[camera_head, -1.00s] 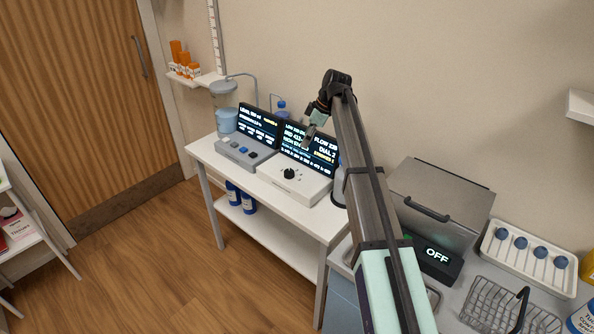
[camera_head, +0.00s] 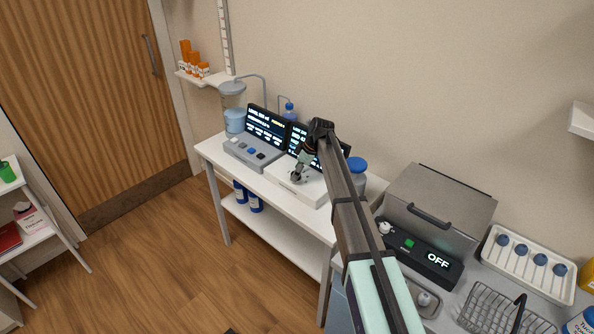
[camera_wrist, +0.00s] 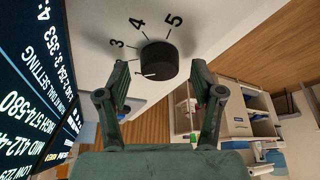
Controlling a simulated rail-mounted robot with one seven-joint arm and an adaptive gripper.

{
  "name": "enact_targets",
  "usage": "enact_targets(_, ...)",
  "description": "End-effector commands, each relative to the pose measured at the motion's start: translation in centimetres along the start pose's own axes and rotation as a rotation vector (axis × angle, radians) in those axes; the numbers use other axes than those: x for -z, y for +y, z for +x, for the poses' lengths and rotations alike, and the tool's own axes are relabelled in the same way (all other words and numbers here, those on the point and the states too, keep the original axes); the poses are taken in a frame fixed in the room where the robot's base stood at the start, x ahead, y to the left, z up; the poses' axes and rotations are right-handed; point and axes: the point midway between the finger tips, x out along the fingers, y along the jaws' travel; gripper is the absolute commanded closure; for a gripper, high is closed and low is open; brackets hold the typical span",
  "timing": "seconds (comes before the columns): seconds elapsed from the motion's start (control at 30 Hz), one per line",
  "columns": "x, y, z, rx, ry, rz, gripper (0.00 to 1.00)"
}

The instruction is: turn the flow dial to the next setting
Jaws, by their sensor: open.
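The flow dial (camera_wrist: 158,60) is a round black knob on the white top of the flow unit (camera_head: 312,193). In the wrist view a white line on it points to the lower left, and the printed numbers 3, 4 and 5 show around its upper side. My gripper (camera_wrist: 160,78) is open, with one finger on each side at the dial's near edge. I cannot tell whether either finger touches it. In the head view my gripper (camera_head: 299,174) is low over the unit and mostly hides the dial. The flow unit's screen (camera_head: 299,139) is partly behind my arm.
A blue-lidded container (camera_head: 356,166) stands close to the right of my arm.

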Motion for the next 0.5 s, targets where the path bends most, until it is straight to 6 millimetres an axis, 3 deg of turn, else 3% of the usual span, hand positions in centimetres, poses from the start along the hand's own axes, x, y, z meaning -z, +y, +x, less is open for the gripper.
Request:
enact_targets(0.37, -0.01, 0.01, 0.54, -0.001, 0.000, 0.000, 0.33)
enact_targets(0.5, -0.01, 0.00, 0.53, 0.000, 0.000, 0.000, 0.79)
